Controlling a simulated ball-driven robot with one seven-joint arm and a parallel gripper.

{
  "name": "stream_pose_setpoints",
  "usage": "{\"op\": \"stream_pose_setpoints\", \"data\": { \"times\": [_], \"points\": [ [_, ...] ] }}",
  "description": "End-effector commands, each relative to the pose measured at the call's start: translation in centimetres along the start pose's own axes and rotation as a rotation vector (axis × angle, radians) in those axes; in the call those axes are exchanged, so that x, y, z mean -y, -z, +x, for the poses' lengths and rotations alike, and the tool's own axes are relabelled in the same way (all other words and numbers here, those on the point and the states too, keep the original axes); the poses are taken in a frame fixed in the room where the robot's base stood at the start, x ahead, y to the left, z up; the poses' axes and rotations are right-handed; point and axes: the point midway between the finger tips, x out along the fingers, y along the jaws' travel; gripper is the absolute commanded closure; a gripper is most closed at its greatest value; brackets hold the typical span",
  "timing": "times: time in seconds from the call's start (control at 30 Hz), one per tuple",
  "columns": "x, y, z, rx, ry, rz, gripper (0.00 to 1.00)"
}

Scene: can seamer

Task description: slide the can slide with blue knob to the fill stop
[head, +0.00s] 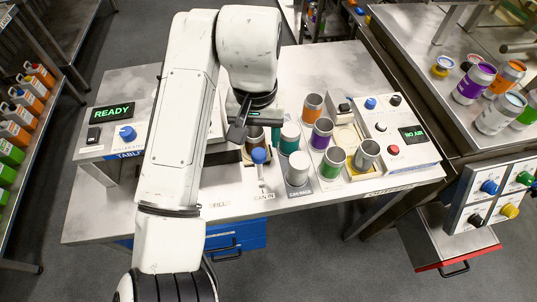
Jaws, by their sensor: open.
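The can slide's blue knob (259,156) stands up near the front middle of the bench, on a short stem. It is just behind the "CAN IN" label (263,195). The "FILL" label (218,204) lies to its left along the front edge, close beside my arm. The fill stop itself cannot be made out, as my arm covers much of that area. My gripper (240,128) is black, open and empty. In the picture it appears just behind and a little left of the blue knob, apart from it; its height is unclear.
Several cans, including a purple-banded one (321,133) and a plain one (298,167), stand right of the knob. A control panel (398,130) is at the right and a "READY" display (113,110) at the left. The bench's front left is clear.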

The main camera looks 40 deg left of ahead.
Motion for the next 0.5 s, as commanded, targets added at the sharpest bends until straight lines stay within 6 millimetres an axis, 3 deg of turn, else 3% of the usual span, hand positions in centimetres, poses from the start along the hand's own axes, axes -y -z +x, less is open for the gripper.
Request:
{"op": "stream_pose_setpoints", "data": {
  "times": [0.3, 0.5],
  "points": [
    [-0.1, -0.1, 5.7, 0.004, 0.0, 0.001, 0.39],
    [-0.1, 0.0, 8.3, 0.002, -0.001, 0.002, 0.39]
  ]
}}
